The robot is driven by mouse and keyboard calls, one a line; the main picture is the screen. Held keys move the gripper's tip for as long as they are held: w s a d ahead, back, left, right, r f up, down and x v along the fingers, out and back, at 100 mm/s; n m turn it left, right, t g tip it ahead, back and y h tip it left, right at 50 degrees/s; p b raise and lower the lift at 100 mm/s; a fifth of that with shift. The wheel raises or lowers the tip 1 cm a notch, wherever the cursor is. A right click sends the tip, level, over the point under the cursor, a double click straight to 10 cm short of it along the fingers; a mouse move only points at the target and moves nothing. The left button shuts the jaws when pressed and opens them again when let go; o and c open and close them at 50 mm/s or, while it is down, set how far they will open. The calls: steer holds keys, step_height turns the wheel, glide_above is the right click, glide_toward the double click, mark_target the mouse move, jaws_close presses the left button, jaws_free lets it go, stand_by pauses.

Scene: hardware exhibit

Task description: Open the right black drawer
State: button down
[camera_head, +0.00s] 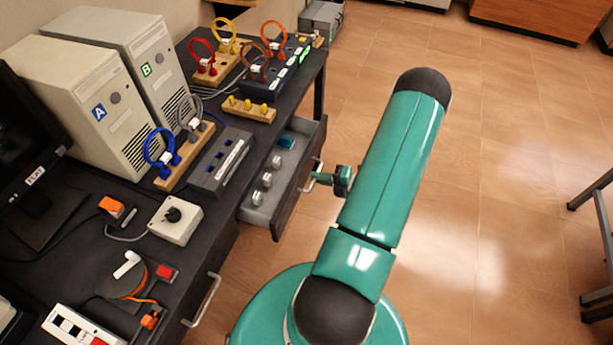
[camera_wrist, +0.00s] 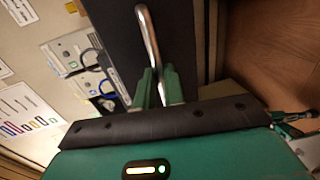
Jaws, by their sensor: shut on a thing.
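The right black drawer (camera_head: 290,195) stands pulled out from under the dark bench, and its grey inside shows. Several small pale knobs and a teal piece lie in it. Its metal bar handle (camera_head: 308,184) is on the front face. My gripper (camera_head: 319,177) is at this handle, at the end of my green arm. In the wrist view my gripper (camera_wrist: 157,88) has its green fingers closed around the near end of the handle (camera_wrist: 147,35). The black drawer front (camera_wrist: 112,30) lies just behind. The far side of the grip is hidden.
A second drawer handle (camera_head: 204,300) sits on the bench front at lower left, its drawer shut. The bench top (camera_head: 75,265) holds two beige computer towers (camera_head: 85,100), cables and switches. Tiled floor (camera_head: 510,190) is free to the right.

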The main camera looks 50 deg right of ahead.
steer(key=f+v, duration=0.3)
steer(key=v, duration=1.2)
steer(key=shift+s+d, duration=0.3)
steer(key=shift+s, duration=0.25)
steer(key=c, duration=1.5)
jaws_free()
steer(key=shift+s, duration=0.1)
steer(key=v, duration=1.3)
steer(key=shift+s+d, duration=0.25)
steer(key=shift+r, duration=0.1)
